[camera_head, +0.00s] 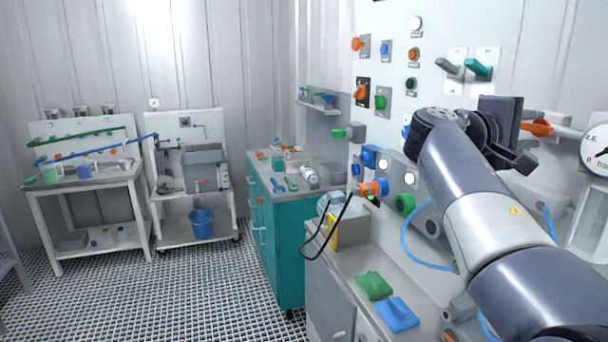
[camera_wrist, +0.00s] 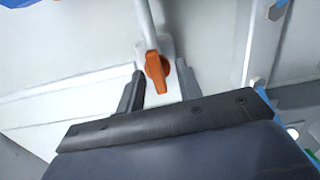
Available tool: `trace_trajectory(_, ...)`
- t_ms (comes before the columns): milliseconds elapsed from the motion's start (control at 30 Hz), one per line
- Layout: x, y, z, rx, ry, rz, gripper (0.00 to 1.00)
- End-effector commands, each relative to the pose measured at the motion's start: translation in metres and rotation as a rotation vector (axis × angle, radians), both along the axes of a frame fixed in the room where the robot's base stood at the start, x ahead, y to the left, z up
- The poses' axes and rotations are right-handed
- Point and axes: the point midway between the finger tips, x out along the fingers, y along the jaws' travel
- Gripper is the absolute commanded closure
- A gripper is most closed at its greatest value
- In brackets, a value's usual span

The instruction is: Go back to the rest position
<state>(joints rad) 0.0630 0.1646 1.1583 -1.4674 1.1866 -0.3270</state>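My gripper (camera_wrist: 160,70) is open in the wrist view, with its two dark fingers apart. An orange valve handle (camera_wrist: 157,66) on a pale pipe shows between the fingertips, with visible gaps on both sides. How far it is in depth from the fingers I cannot tell. In the head view my arm reaches in from the lower right, and my gripper (camera_head: 517,140) is at the panel wall, just left of an orange handle (camera_head: 537,127). The fingers are partly hidden there by the gripper body.
The wall panel holds several knobs and a teal lever (camera_head: 478,68). A pressure gauge (camera_head: 598,147) is at the right. Below are a grey counter with a green block (camera_head: 374,285) and a blue block (camera_head: 397,314), and a teal cabinet (camera_head: 282,245). The grated floor (camera_head: 190,290) at left is open.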

Motion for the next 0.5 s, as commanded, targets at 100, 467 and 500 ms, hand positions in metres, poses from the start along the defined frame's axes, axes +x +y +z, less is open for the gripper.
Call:
trace_trajectory(100, -0.0002, 0.0013, 0.0071, -0.039, 0.112, 0.002, 0.66)
trace_trajectory(467, -0.0005, 0.0015, 0.0062, -0.148, 0.427, 0.002, 0.66)
trace_trajectory(500, -0.0006, 0.0015, 0.0063, -0.161, 0.460, 0.002, 0.66)
